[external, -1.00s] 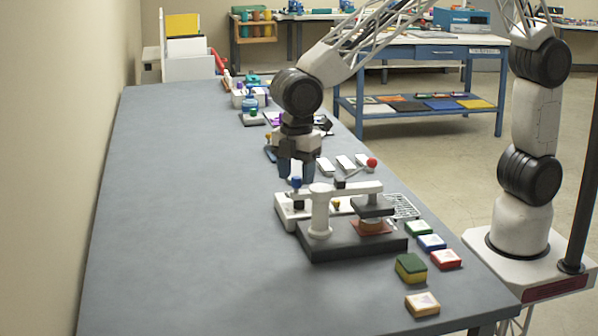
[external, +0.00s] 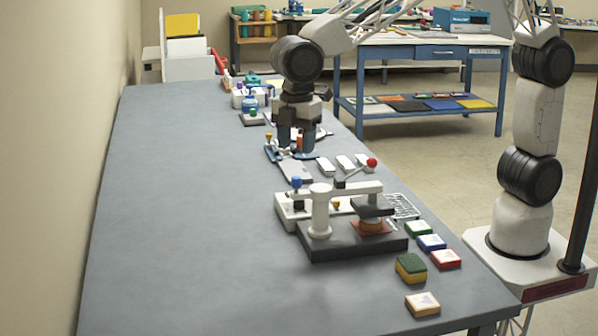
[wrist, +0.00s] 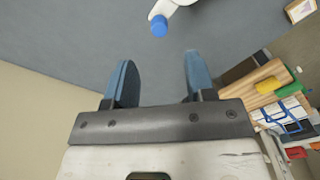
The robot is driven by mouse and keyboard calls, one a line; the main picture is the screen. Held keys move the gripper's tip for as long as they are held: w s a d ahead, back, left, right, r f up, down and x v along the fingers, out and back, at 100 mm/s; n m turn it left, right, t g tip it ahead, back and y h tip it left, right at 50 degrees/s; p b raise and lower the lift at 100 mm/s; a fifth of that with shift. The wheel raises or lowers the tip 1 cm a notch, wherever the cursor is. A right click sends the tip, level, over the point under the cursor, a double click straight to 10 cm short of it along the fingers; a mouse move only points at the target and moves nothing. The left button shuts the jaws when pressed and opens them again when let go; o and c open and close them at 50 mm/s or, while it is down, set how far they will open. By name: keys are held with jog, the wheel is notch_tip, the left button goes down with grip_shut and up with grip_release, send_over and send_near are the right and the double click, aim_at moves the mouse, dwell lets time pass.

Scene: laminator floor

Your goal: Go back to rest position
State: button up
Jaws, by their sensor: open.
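My gripper (external: 296,150) is open, with its two blue fingers pointing down over the far middle of the grey table (external: 190,210). It hangs behind the press and close to a grey device with a flat plate (external: 294,170). I cannot tell its exact height above that device. In the wrist view, the open fingers (wrist: 158,78) show a clear gap with nothing held between them. A blue knob on a white part (wrist: 159,26) appears beyond the fingertips at the top of that view.
A press with a red-tipped lever (external: 320,212) stands on a dark base at the table's right side. Small coloured blocks (external: 431,242) lie to its right. Several white blocks (external: 345,163) sit behind it, and bottles and tools farther back. The table's left side is clear.

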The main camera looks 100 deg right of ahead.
jog(key=s+d+r+m+t, duration=0.1)
jog(key=s+d+r+m, duration=0.15)
jog(key=s, duration=0.85)
jog(key=s+d+r+m, duration=0.2)
jog(key=s+d+r, duration=0.2)
jog(key=s, duration=0.7)
jog(key=s+d+f+m+t, duration=0.1)
jog(key=s+d+f+m, duration=0.2)
jog(key=s, duration=1.6)
jog(key=shift+s+f+m+t, duration=0.2)
jog(key=shift+s+m+t, duration=0.1)
jog(key=shift+m, duration=0.65)
